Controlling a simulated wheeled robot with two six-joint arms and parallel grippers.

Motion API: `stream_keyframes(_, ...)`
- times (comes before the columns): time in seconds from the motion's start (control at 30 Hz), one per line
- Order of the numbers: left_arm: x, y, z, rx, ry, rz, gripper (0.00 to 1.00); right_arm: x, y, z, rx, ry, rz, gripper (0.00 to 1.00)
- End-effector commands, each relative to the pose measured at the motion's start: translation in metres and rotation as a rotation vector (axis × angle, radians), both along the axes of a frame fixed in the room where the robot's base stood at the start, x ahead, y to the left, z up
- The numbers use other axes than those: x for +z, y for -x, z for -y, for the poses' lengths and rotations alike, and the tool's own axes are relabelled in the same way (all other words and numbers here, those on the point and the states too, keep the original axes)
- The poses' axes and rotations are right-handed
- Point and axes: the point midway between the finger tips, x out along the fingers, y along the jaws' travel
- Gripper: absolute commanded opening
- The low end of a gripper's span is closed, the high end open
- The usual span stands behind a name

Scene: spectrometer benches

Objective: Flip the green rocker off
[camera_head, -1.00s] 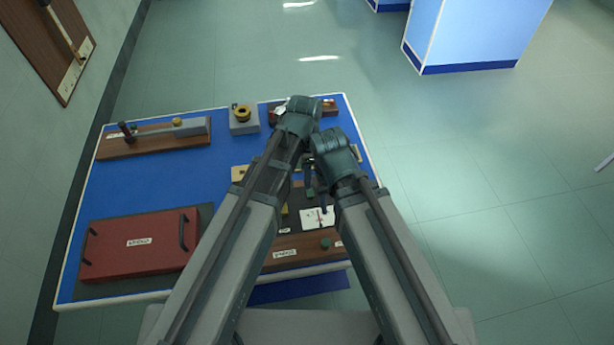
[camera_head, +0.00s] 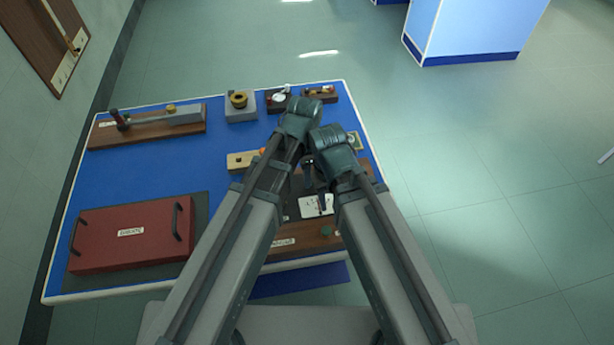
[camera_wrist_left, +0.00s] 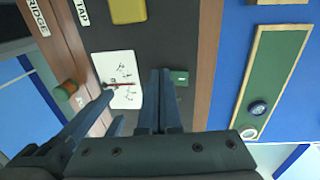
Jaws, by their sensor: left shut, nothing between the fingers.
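A small green piece (camera_wrist_left: 179,78), which looks like the green rocker, lies on the dark panel (camera_wrist_left: 178,35) in the left wrist view. My left gripper (camera_wrist_left: 156,74) is shut and empty, its fingertips just left of the green piece; I cannot tell whether they touch it. The tilt of the piece is too small to read. In the head view my arms hide it, and the left gripper (camera_head: 308,178) is over the panel. My right gripper (camera_wrist_left: 112,107) seems to show at the left of the wrist view, over a white card (camera_wrist_left: 120,72); its jaw state is unclear.
A wooden strip with a green knob (camera_wrist_left: 66,90) borders the panel. A green plate with a round lens (camera_wrist_left: 257,107) lies on the blue tabletop. A red lidded box (camera_head: 130,235), a lever on a board (camera_head: 150,128) and a yellow-knobbed block (camera_head: 240,104) stand left and back.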

Motion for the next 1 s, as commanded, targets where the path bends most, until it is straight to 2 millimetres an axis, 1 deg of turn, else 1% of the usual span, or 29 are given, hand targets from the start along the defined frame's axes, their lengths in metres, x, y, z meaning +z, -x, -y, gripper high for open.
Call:
stream_keyframes(0.23,0.001,-0.003,0.0,0.0,-0.001,0.0,0.0,0.001,0.0,0.0,0.0,0.0,0.0,0.47)
stream_keyframes(0.57,0.006,-0.015,-0.003,0.001,-0.001,-0.001,0.0,0.005,0.0,0.0,0.0,0.0,0.0,0.47)
stream_keyframes(1.0,0.008,-0.016,-0.003,0.0,-0.001,-0.001,0.0,0.008,0.0,0.0,0.0,0.0,0.0,0.47)
